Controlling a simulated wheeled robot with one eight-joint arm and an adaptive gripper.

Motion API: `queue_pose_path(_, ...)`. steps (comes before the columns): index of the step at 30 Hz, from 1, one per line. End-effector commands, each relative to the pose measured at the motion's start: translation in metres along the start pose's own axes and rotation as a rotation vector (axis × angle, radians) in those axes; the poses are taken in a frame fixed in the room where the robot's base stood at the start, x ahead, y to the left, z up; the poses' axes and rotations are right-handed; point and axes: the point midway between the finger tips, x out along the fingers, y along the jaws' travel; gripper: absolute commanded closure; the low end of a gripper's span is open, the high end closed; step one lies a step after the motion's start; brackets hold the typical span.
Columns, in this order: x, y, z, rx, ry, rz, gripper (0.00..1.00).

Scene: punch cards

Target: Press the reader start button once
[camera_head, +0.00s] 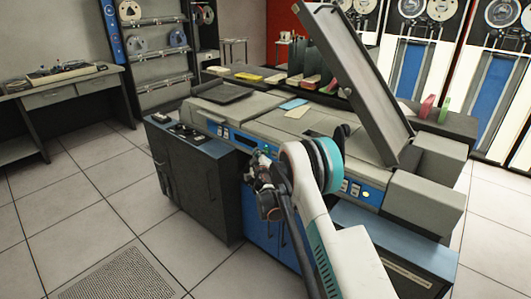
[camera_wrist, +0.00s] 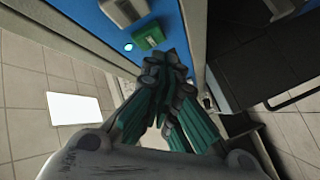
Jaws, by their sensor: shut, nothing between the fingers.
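The card reader (camera_head: 240,115) is a long grey machine with a blue front panel. A green square button (camera_wrist: 148,36) sits on the blue panel in the wrist view, with a small lit cyan lamp (camera_wrist: 128,46) beside it. A small green spot, likely this button, also shows in the head view (camera_head: 266,150). My gripper (camera_wrist: 166,58) is shut and empty, its fingertips just in front of the green button's lower edge. I cannot tell whether they touch it. In the head view my gripper (camera_head: 262,160) is at the panel, partly hidden by my arm.
A white block-like control (camera_wrist: 122,8) sits beside the green button. The reader's large lid (camera_head: 355,75) stands raised. A dark cabinet (camera_head: 195,175) adjoins the reader on the left. A desk (camera_head: 60,90) stands far left.

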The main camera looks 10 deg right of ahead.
Motion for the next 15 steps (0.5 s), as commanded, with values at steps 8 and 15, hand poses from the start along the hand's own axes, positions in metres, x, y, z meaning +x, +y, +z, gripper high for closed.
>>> queue_pose_path(8, -0.003, -0.003, -0.003, 0.000, 0.001, -0.001, 1.00)
queue_pose_path(15, -0.018, -0.014, -0.014, 0.000, 0.001, -0.001, 1.00)
